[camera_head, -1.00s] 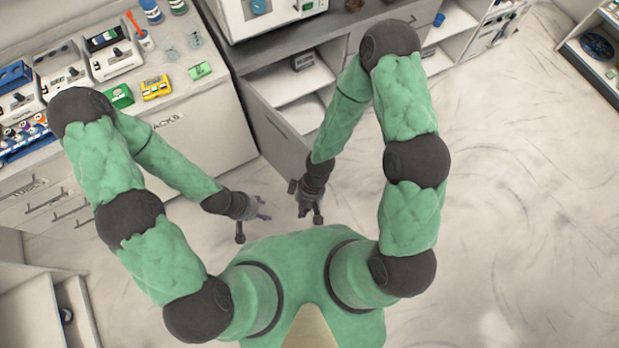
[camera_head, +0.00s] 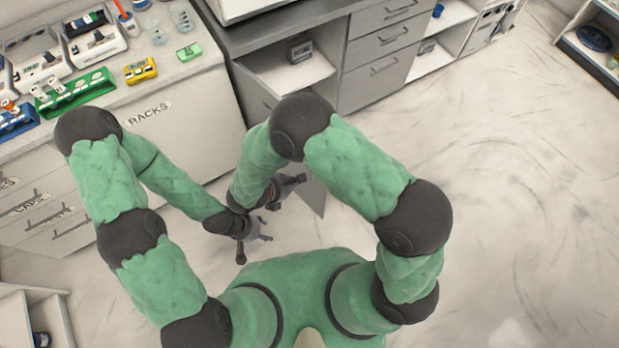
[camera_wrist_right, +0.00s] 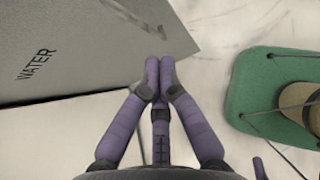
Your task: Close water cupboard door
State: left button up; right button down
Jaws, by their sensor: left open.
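The water cupboard (camera_head: 285,73) stands open below the dark counter, with its shelf showing. Its grey door (camera_head: 314,197) sticks out into the room, partly hidden behind my right arm. In the right wrist view the door (camera_wrist_right: 90,45) fills the upper left, with the word WATER on it. My left gripper (camera_head: 266,230) is open and empty, lower left of the door.
A bench marked RACKS (camera_head: 185,115) with racks and instruments stands at the left. Grey drawers (camera_head: 385,45) are right of the open cupboard. A dark box (camera_head: 299,50) sits on the cupboard's shelf. The floor (camera_head: 500,210) at the right is clear.

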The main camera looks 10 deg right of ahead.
jog(key=w+d+r+b+x, duration=0.1)
jog(key=d+r+b+x, duration=0.1)
jog(key=x, duration=1)
jog(key=shift+b, duration=0.65)
jog(key=shift+f, duration=0.15)
jog(key=shift+w+d, duration=0.15)
